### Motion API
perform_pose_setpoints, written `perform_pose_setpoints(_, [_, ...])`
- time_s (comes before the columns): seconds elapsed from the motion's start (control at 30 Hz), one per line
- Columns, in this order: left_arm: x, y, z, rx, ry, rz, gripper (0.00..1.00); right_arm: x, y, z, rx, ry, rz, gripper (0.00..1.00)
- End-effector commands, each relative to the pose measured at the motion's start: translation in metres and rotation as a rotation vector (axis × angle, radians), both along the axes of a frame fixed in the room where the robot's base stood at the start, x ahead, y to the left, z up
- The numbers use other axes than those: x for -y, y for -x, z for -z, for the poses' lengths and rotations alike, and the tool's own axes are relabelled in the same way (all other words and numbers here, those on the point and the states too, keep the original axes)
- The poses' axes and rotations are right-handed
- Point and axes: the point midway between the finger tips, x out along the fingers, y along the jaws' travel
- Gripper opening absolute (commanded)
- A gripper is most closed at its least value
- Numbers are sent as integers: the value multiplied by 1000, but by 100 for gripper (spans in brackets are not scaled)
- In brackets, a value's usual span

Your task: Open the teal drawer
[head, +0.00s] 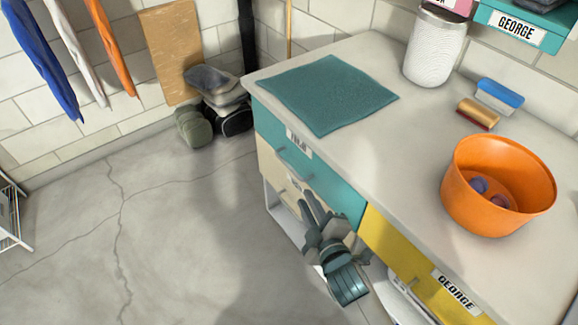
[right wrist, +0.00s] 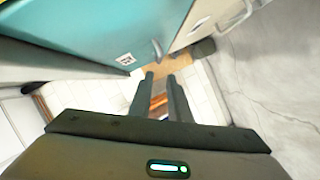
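The teal drawer (head: 335,185) is in the cabinet under the worktop, and its front looks flush, closed. Its grey handle (head: 294,160) and a white label show on the front. In the right wrist view the teal front (right wrist: 85,35) fills the upper left, with its handle (right wrist: 157,48) beyond the fingertips. My right gripper (head: 306,200) is just in front of the cabinet, below and apart from the teal handle. Its two fingers (right wrist: 160,78) are parallel with an empty gap between them. My left gripper is in neither view.
A cream drawer (head: 276,172) lies below the teal one, and a yellow drawer (head: 390,243) to its right. On the worktop (head: 390,135) are a teal mat (head: 327,92), an orange bowl (head: 465,190) and a white jar (head: 435,50). The floor (head: 170,240) left of the cabinet is clear.

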Motion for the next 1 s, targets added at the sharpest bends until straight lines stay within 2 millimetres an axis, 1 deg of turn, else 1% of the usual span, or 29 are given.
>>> perform_pose_setpoints(0.17, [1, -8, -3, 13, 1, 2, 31, -6, -21, 3, 1, -1, 0, 17])
perform_pose_setpoints(0.37, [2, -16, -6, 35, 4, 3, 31, -16, -52, 11, 1, -1, 1, 17])
perform_pose_setpoints(0.8, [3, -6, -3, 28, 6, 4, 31, -38, -125, 27, 0, -2, 1, 17])
perform_pose_setpoints(1.0, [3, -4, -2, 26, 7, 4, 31, -45, -145, 32, 0, -2, 1, 17])
